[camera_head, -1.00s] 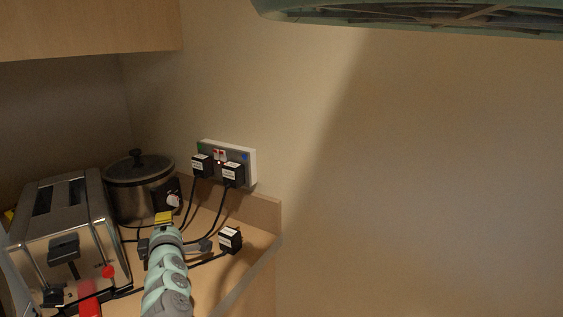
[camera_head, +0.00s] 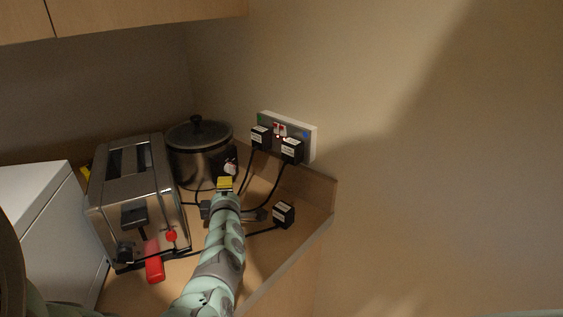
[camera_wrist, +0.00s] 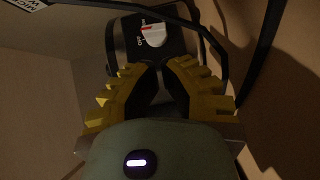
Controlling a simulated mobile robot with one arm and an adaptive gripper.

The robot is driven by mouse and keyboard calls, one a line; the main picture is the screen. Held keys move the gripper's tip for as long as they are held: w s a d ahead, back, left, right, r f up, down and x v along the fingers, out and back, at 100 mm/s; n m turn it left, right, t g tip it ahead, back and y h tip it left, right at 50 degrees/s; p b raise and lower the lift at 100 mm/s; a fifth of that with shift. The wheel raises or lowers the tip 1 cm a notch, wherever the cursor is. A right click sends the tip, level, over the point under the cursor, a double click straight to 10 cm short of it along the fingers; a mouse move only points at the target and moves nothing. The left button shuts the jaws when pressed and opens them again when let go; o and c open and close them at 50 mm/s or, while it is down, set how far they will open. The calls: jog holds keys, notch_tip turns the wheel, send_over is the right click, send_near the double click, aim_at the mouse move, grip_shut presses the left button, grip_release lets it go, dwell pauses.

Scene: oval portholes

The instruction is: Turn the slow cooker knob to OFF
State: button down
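The slow cooker (camera_head: 200,160) is a dark metal pot with a black lid, standing in the back corner of the counter behind the toaster. Its white knob (camera_head: 231,166) sits on a black panel on its front right. My gripper (camera_head: 224,184) is just in front of the knob. In the wrist view its yellow fingers (camera_wrist: 160,68) are apart with nothing between them. The knob lies beyond the fingertips, apparently untouched.
A steel toaster (camera_head: 135,190) with red and black controls stands to the left. A wall socket (camera_head: 287,135) holds two black plugs, whose cables run down near my gripper. A loose black plug (camera_head: 284,214) lies near the counter's right edge. A white box-like appliance (camera_head: 40,215) is at far left.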

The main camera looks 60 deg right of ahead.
aim_at(226, 172)
jog(key=shift+x, duration=1.8)
jog(key=shift+w+d+f+b, duration=0.15)
jog(key=shift+w+d+b, duration=0.2)
jog(key=shift+d, duration=0.2)
jog(key=shift+w+d, duration=0.25)
jog(key=shift+w, duration=0.15)
